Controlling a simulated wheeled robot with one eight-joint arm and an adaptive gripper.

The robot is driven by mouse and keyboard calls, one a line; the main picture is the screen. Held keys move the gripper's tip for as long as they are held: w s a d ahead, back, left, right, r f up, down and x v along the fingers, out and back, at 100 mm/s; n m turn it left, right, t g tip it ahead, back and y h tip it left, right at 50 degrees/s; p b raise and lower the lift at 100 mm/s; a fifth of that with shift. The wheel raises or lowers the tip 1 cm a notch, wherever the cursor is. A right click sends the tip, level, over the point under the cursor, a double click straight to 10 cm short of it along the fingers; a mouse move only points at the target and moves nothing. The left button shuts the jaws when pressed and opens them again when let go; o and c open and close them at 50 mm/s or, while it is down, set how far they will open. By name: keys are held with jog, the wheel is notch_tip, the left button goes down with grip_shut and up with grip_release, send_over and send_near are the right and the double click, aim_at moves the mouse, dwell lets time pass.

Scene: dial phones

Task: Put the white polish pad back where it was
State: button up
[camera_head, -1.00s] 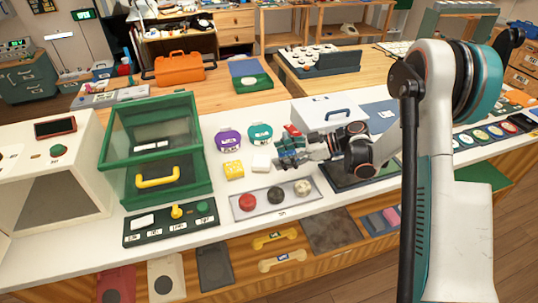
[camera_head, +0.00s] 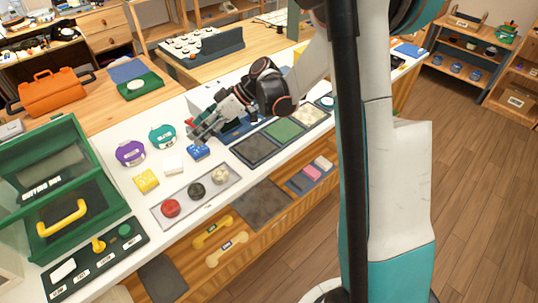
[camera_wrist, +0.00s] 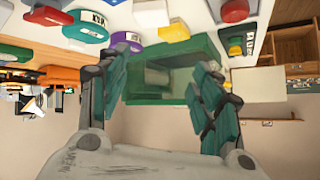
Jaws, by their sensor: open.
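A grey tray (camera_head: 181,211) on the white counter holds a red, a black and a cream-white round pad (camera_head: 220,176), side by side, the cream one at the right end. A small white block (camera_head: 173,164) lies behind the tray, between a yellow block (camera_head: 146,180) and a blue block (camera_head: 197,152). I cannot tell for certain which white piece is the polish pad. My gripper (camera_head: 200,132) hangs above the counter behind the blue block, fingers apart and empty. In the wrist view my gripper (camera_wrist: 170,68) is open, with the white block (camera_wrist: 151,13) beyond it.
Purple (camera_head: 131,152) and teal (camera_head: 162,136) labelled containers stand close to the left of my gripper. A green case (camera_head: 45,180) with a yellow handle stands at the left. Dark, green and cream panels (camera_head: 283,130) lie at the right. Pink and other blocks (camera_head: 312,173) lie below the counter's edge.

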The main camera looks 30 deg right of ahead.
jog(key=s+d+r+m+t+h, duration=0.2)
jog(key=s+r+m+h, duration=0.35)
jog(key=s+r, duration=0.4)
jog(key=s+d+m+t+h, duration=0.1)
jog(key=s+d+m+h, duration=0.1)
jog(key=s, duration=0.6)
jog(key=s+d+m+t+h, duration=0.1)
jog(key=s+d+m, duration=0.3)
jog(key=s, duration=0.5)
jog(key=shift+s+d+m+t+h, duration=0.2)
jog(key=shift+d+m+t+h, duration=0.2)
jog(key=shift+h, duration=0.45)
